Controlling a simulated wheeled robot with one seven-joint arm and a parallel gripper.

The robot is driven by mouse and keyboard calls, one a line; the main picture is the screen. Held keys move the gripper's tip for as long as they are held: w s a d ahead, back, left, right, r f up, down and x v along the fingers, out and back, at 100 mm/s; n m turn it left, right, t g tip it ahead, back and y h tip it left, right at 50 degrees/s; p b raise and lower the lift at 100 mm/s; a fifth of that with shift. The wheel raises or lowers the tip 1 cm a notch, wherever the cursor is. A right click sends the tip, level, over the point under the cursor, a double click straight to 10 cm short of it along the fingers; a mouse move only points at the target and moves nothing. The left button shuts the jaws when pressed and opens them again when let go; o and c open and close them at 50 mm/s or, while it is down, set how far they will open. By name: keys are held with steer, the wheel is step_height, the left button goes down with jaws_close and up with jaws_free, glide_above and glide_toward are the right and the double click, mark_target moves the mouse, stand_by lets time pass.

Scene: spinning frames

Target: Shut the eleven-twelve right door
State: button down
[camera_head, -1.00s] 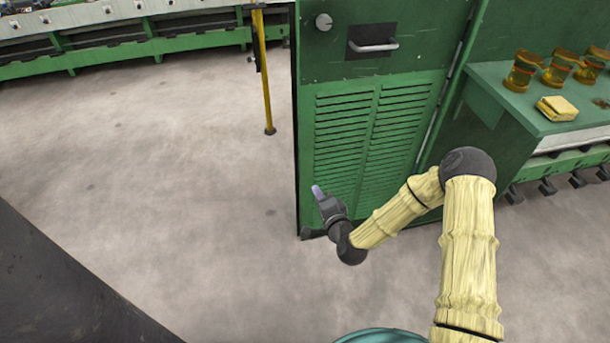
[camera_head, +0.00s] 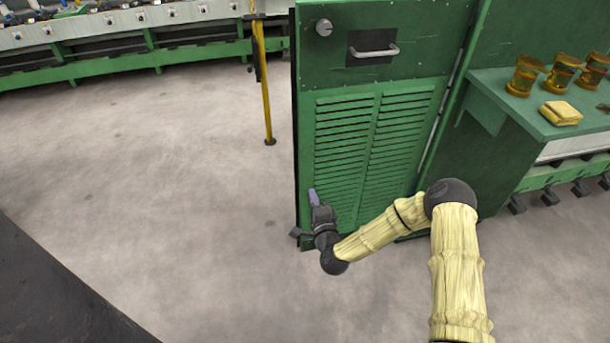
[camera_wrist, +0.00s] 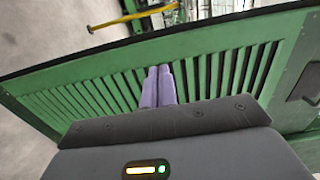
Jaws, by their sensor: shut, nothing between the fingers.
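A green door (camera_head: 372,130) with louvred slats, a round knob (camera_head: 323,27) and a recessed metal handle (camera_head: 374,50) stands in the middle of the head view. Its dark left edge runs down to near the floor. My gripper (camera_head: 312,196) is at the door's lower left, in front of the slats near that edge. In the wrist view the purple fingertips (camera_wrist: 159,84) are together with nothing between them, and the slatted door (camera_wrist: 215,75) lies just beyond them. I cannot tell whether the fingers touch the door.
A green shelf (camera_head: 545,127) on the right holds amber jars (camera_head: 524,75) and a folded yellow cloth (camera_head: 561,113). A yellow post (camera_head: 263,80) stands left of the door. The pale floor (camera_head: 150,180) at left is clear. A long green machine (camera_head: 120,45) runs along the back.

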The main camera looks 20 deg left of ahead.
mark_target(303, 168)
steer(key=x, duration=1)
steer(key=shift+b, duration=0.35)
